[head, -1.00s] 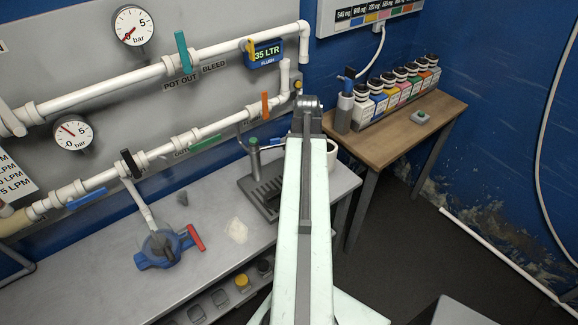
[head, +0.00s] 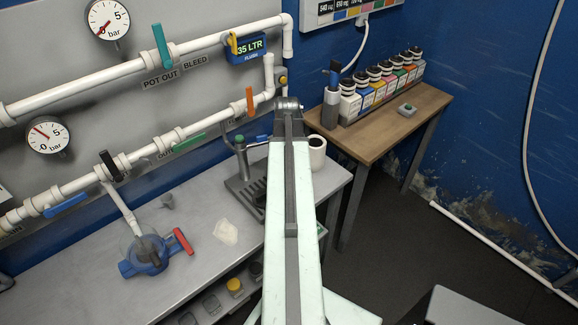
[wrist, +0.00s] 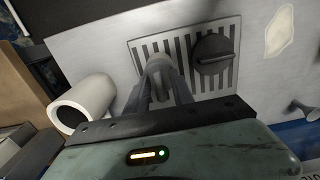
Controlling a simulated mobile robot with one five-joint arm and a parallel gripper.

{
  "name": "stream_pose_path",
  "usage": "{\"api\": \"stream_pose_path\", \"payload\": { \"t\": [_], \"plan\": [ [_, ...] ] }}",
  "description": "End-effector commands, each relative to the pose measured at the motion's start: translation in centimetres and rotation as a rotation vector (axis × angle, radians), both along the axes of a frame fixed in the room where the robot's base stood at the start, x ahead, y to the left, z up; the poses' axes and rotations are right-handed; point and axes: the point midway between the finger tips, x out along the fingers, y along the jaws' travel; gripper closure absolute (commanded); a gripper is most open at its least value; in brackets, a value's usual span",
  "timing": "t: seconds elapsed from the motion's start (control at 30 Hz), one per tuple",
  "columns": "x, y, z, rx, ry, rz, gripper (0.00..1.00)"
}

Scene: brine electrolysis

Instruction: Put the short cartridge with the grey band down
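My gripper (wrist: 161,88) is seen from behind in the wrist view, its two grey fingers converging over the slotted drip tray (wrist: 146,46). A pale grey rounded piece (wrist: 159,66) sits between the fingertips; it looks like the end of the short cartridge, gripped. Its band cannot be made out, and whether its lower end touches the tray cannot be told. In the head view my arm hides the gripper and the cartridge; the drip tray (head: 240,189) shows left of the arm.
A dark round knob (wrist: 213,54) stands on the tray, right of the fingers. A white hollow cylinder (wrist: 84,101) is close on the left; it also shows in the head view (head: 317,152). A blue valve (head: 146,262) and pale patch (head: 226,232) lie left. Bottles (head: 349,103) line the wooden table.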

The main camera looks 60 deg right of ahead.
Motion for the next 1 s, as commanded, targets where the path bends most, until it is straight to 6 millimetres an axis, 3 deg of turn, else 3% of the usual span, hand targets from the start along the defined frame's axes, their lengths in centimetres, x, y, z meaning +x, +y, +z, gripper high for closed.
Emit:
{"api": "stream_pose_path", "payload": {
  "t": [0.3,0.47,1.0],
  "plan": [
    [-0.2,-0.1,0.1,0.0,0.0,-0.003,0.68],
    [-0.2,-0.2,1.2,0.0,0.0,-0.004,0.68],
    [-0.3,-0.2,11.8,0.0,0.0,-0.005,0.68]
  ]
}}
